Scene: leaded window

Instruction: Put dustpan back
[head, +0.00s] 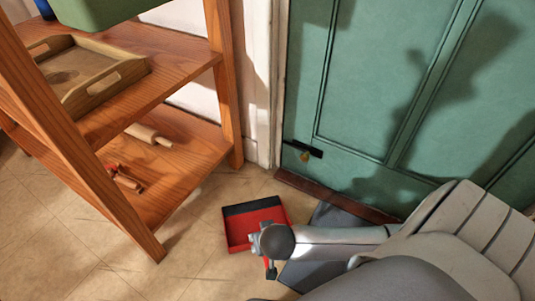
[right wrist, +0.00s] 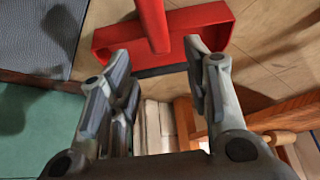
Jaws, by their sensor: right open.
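The red dustpan (head: 238,225) lies on the floor between the shelf and the green door, with a dark strip along its far edge. In the right wrist view its red pan (right wrist: 112,42) and upright-looking handle (right wrist: 152,22) show just beyond my fingertips. My right gripper (head: 263,256) is over the near side of the dustpan and hides part of it. The right wrist view shows this gripper (right wrist: 156,62) open, its fingers spread either side of the handle's line, with a gap on both sides. My left gripper is not in view.
A wooden shelf unit (head: 228,100) stands at left, holding a wooden tray (head: 105,85), a rolling pin (head: 148,134) and a green container (head: 95,12). A green door (head: 380,90) and dark mat (head: 325,217) are at right. Tiled floor (head: 90,245) is clear in front.

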